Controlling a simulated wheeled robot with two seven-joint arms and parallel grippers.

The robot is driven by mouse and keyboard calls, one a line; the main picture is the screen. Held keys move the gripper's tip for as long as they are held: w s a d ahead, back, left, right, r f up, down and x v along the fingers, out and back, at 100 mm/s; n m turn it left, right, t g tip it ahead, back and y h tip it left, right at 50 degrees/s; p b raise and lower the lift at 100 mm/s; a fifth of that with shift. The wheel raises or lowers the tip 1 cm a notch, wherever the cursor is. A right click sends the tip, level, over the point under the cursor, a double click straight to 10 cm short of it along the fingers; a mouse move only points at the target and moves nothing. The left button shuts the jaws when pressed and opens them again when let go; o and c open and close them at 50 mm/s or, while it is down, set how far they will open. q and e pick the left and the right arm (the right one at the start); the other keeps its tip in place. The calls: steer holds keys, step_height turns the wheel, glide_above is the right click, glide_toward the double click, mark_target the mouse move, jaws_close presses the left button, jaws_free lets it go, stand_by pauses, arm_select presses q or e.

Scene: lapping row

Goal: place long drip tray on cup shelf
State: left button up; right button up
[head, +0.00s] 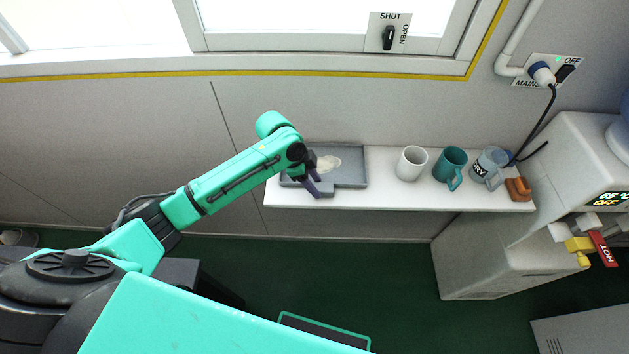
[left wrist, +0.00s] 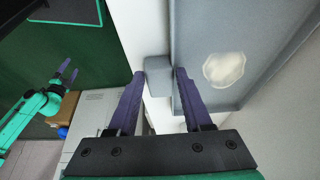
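The long grey drip tray (head: 352,178) lies at the left end of the white cup shelf (head: 400,196), with a pale patch on its floor. In the left wrist view the tray (left wrist: 205,40) fills the upper right, and a small grey block (left wrist: 158,78) sticks out from its side. My left gripper (head: 315,190) is at the tray's front edge. Its purple fingers (left wrist: 160,75) are apart, one on each side of the block; I cannot tell whether they touch it. My right gripper (left wrist: 68,69) shows small in the left wrist view, fingers apart and empty.
On the shelf stand a white mug (head: 411,164), a teal mug (head: 450,168) and a grey-blue mug (head: 489,167), with a brown object (head: 518,189) at the right end. A water dispenser (head: 560,190) stands at the right. The wall and window are behind the shelf.

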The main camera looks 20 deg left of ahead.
arm_select(q)
steer(key=shift+o, duration=1.1)
steer(key=b+v, duration=0.1)
steer(key=v, duration=1.1)
steer(key=shift+a, duration=0.1)
